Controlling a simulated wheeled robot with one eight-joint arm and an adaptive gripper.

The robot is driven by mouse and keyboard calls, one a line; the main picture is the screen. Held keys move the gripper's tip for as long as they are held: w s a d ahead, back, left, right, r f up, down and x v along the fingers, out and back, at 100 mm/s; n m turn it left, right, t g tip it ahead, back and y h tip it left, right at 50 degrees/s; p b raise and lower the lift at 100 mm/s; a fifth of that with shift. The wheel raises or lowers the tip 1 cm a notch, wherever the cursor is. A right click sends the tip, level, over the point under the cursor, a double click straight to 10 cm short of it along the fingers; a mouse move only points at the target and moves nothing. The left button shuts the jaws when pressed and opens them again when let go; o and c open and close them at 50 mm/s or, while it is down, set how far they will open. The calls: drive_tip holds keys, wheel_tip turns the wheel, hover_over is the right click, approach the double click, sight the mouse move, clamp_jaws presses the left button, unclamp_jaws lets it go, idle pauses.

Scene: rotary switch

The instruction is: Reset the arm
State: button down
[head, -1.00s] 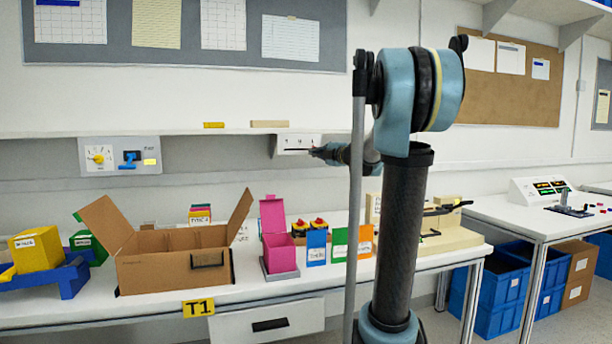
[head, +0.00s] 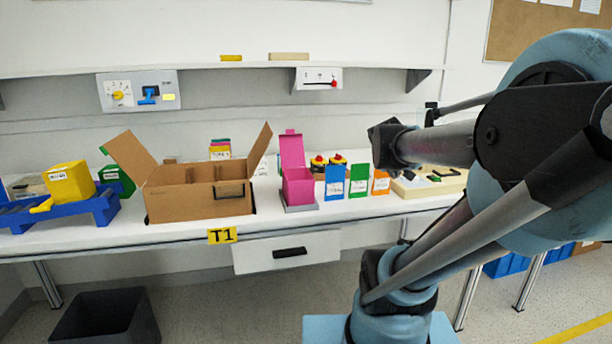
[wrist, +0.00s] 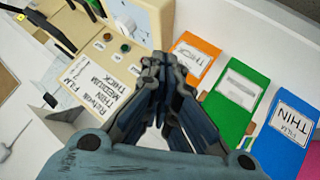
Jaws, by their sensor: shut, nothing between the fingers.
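In the wrist view my gripper (wrist: 163,72) is shut and empty, its dark fingers together above the bench. In the head view my arm is folded at the right, and its dark end (head: 388,145) hangs in front of the bench; the fingers cannot be made out there. A white control panel (head: 139,91) with a yellow rotary knob (head: 118,95) and a blue switch (head: 149,95) is on the wall at the left. A small white slider box (head: 319,78) with a red knob (head: 334,84) sits under the shelf. My gripper is apart from both.
An open cardboard box (head: 199,200), a pink box (head: 298,187) and blue (head: 334,189), green (head: 358,189) and orange (head: 380,183) packets stand on the bench. The packets and a beige device (wrist: 125,55) lie below my gripper. A dark bin (head: 104,318) is on the floor.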

drive_tip(key=s+a+f+m+g+y, duration=0.1)
drive_tip(key=s+a+f+g+y, duration=0.1)
drive_tip(key=s+f, duration=0.6)
drive_tip(key=s+a+f+g+y, duration=0.2)
drive_tip(key=s+a+f+g, duration=0.3)
drive_tip(key=s, duration=0.7)
wheel_tip(320, 180, down, 3)
drive_tip(key=shift+s+a+f+m, duration=0.15)
drive_tip(key=shift+s+a+m, duration=0.2)
drive_tip(key=shift+a, duration=0.6)
drive_tip(key=shift+w+f, duration=0.2)
drive_tip(key=shift+w, duration=0.35)
